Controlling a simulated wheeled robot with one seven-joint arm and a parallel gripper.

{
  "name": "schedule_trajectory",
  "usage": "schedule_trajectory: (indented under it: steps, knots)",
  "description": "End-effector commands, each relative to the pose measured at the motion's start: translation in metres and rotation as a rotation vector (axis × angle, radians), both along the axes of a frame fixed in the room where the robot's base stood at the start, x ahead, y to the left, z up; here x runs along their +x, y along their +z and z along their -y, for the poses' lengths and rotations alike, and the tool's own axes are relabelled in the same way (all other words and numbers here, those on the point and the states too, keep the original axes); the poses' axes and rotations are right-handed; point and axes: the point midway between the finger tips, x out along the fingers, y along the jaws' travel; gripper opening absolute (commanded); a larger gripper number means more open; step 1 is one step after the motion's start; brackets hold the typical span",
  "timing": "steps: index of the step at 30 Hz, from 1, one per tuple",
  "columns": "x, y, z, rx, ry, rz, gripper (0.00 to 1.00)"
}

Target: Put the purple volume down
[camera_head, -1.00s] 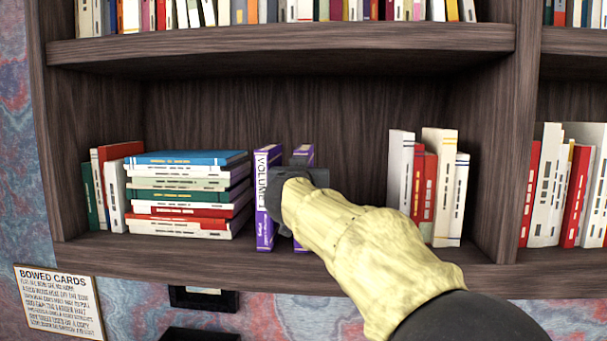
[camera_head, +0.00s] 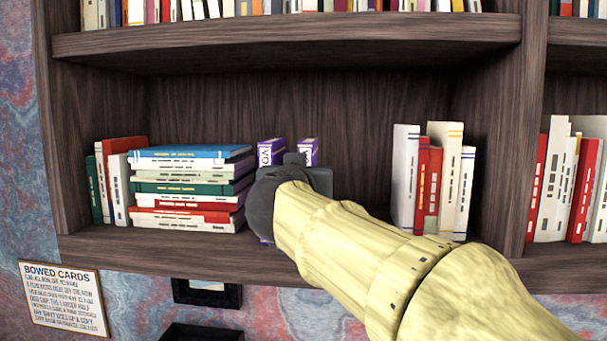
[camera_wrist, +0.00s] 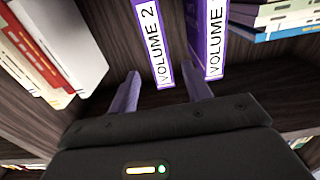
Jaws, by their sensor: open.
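Two purple volumes with white spine labels stand upright side by side on the middle shelf, a narrow gap between them.
A flat stack of books (camera_head: 190,190) lies close left of the volumes, with upright books beyond it. Upright white and red books (camera_head: 432,180) stand to the right, past bare shelf. The bowed shelf above (camera_head: 290,42) limits height.

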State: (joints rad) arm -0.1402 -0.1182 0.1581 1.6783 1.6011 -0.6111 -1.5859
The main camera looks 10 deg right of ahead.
Motion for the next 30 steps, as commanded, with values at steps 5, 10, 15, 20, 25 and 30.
schedule_trajectory:
  steps: [5,10,15,20,25,30]
  knots:
    - [-0.013,-0.0005,-0.0036,0.001,-0.001,-0.001,0.49]
    - [-0.0133,-0.0004,-0.0038,0.001,-0.001,-0.001,0.49]
    - [-0.0132,-0.0003,-0.0038,0.001,-0.001,-0.001,0.49]
    - [-0.013,-0.0003,-0.0039,0.0,-0.001,-0.001,0.49]
    - [-0.0129,-0.0003,-0.0039,0.0,-0.001,-0.001,0.49]
    - [-0.0129,-0.0003,-0.0039,0.0,-0.001,-0.001,0.49]
